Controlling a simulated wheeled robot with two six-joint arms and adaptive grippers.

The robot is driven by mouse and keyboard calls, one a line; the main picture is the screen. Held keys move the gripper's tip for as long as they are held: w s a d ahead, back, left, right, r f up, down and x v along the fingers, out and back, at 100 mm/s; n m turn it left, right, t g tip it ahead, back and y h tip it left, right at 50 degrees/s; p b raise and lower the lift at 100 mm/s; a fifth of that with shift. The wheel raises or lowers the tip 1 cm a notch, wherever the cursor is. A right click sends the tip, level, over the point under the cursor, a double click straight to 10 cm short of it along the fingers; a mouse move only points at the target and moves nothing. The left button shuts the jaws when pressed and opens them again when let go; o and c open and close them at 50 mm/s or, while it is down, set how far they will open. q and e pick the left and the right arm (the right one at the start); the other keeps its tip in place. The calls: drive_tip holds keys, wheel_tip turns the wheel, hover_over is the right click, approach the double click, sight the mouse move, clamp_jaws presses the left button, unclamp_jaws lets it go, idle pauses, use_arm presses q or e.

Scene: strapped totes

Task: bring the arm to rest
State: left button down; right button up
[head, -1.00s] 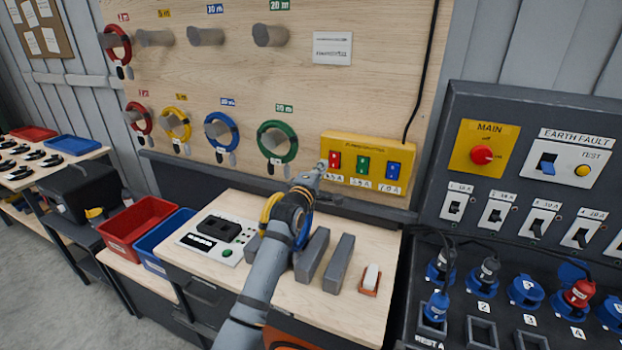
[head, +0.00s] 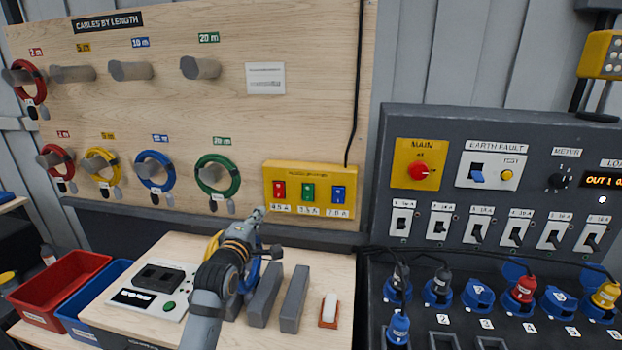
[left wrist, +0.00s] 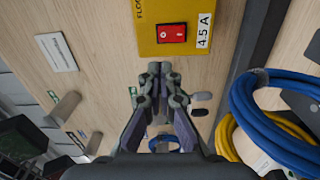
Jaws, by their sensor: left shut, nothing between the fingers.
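My left arm comes up from the bottom of the head view, and its gripper (head: 258,215) is above the workbench, in front of the wooden cable board (head: 320,90). In the left wrist view the gripper (left wrist: 160,68) has its fingertips together with nothing between them. It points toward the board, just below the yellow switch box (head: 310,190) with red, green and blue switches. The red switch (left wrist: 172,32) labelled 4.5 A is just beyond the fingertips in the wrist view. The gripper appears apart from it. My right gripper is not in view.
Coiled blue (left wrist: 275,105) and yellow (left wrist: 262,148) cables lie on the bench beside the arm. Grey blocks (head: 294,298) and a white-and-orange item (head: 329,310) stand right of it. Red (head: 55,290) and blue totes are left. A dark panel (head: 480,170) with plugs stands right.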

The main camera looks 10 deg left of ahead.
use_arm(q)
drive_tip(key=s+f+m+g, duration=0.4)
drive_tip(key=s+f, duration=0.3)
drive_tip(key=f, duration=0.2)
drive_tip(key=s+f+m+g, duration=0.3)
drive_tip(key=s+f+m, duration=0.3)
drive_tip(key=f, duration=0.4)
drive_tip(key=s+a+f+m+g+y, duration=0.1)
drive_tip(key=s+f+m+g, duration=0.35)
drive_tip(key=s, duration=0.65)
drive_tip(key=s+a+f+m+g+y, duration=0.1)
drive_tip(key=s+f+m+g, duration=0.4)
drive_tip(key=s, duration=0.7)
wheel_tip(320, 180, down, 27)
drive_tip(key=s+a+n, duration=0.2)
drive_tip(key=a, duration=0.1)
drive_tip(key=s+f, duration=1.5)
drive_tip(key=s, duration=0.3)
drive_tip(key=shift+s+a+f, duration=0.2)
drive_tip(key=shift+a+f, duration=0.1)
drive_tip(key=shift+g, duration=0.25)
